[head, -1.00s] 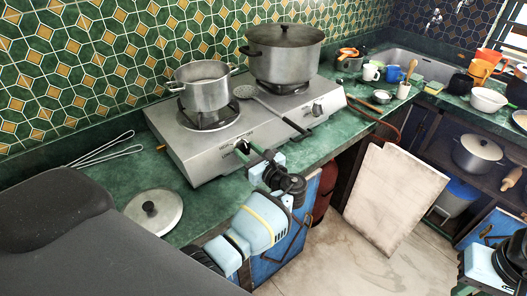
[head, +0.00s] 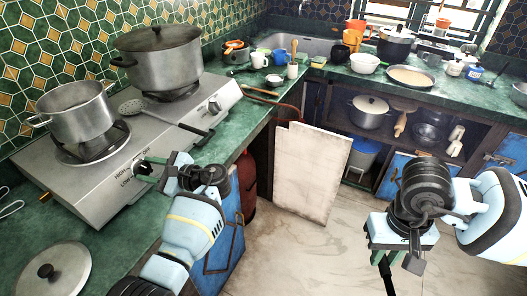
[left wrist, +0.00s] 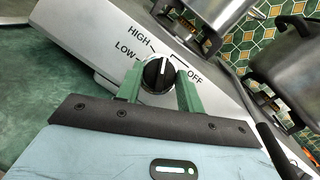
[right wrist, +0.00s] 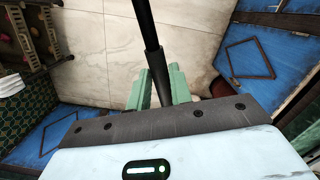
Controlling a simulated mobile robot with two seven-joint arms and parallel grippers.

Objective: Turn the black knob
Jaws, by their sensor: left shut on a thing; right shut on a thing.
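The hotplate (head: 110,175) is a silver two-burner unit on the green counter. Its near black knob (left wrist: 158,76) sits among the labels HIGH, LOW and OFF; its white mark points roughly up in the left wrist view, between HIGH and OFF. My left gripper (left wrist: 158,88) has its green fingers on both sides of this knob, closed on it. In the head view the left gripper (head: 150,165) is at the hotplate's front face. My right gripper (right wrist: 160,88) is shut on a black rod (right wrist: 145,25), away from the hotplate, over the floor area.
An open pot (head: 75,115) stands on the near burner and a lidded pot (head: 160,60) on the far one. A skimmer (head: 135,107) with a black handle lies between them. A loose lid (head: 55,272) rests on the counter. A pale board (head: 308,175) leans below the counter.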

